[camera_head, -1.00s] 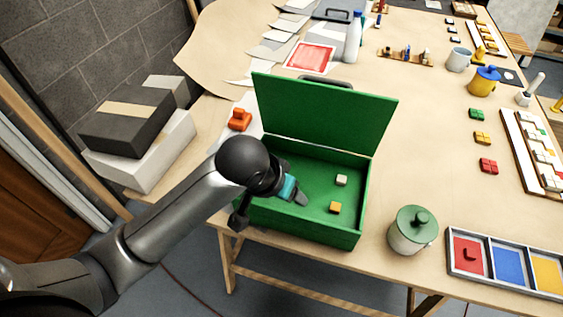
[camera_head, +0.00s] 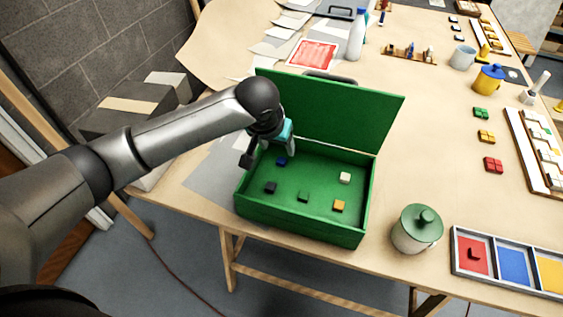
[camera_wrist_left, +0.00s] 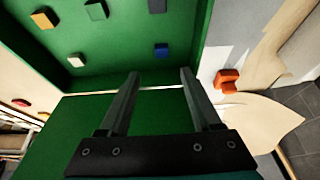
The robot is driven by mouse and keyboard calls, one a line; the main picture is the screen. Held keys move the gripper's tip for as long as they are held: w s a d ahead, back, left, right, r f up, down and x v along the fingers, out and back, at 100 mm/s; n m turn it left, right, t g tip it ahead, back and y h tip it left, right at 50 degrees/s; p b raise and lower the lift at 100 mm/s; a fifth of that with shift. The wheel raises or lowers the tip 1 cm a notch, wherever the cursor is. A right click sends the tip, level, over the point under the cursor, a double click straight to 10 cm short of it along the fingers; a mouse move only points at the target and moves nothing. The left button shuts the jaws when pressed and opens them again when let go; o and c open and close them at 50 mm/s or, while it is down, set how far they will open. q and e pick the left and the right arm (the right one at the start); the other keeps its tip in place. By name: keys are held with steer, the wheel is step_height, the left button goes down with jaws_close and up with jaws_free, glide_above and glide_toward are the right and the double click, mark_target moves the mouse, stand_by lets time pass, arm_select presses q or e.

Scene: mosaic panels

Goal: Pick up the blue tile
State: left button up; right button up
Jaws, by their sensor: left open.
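The blue tile (camera_head: 281,161) lies on the floor of the open green box (camera_head: 300,226), near its back left, by the raised lid. In the left wrist view the blue tile (camera_wrist_left: 161,49) shows just beyond my fingertips, roughly in line with the gap between them. My left gripper (camera_head: 269,154) is open and empty, over the back left part of the box; its fingers also show apart in the wrist view (camera_wrist_left: 159,76). The gripper is apart from the tile; its exact height is hard to tell. My right gripper is not in view.
Also in the box lie a black tile (camera_head: 270,187), a green tile (camera_head: 303,197), a yellow tile (camera_head: 338,206) and a white tile (camera_head: 345,178). The green lid (camera_head: 335,115) stands up behind. A lidded jar (camera_head: 416,230) and a tray of coloured compartments (camera_head: 487,293) stand right.

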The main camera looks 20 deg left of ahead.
mark_target(281, 161)
arm_select(q)
steer(key=x, duration=0.3)
steer(key=shift+w+f, duration=0.2)
steer(key=shift+f, duration=0.15)
steer(key=shift+s+b+x, duration=0.2)
steer(key=shift+b+x, duration=0.4)
steer(key=shift+x, duration=1.95)
steer(key=shift+a+f, duration=0.1)
steer(key=shift+a, duration=0.05)
jaws_close()
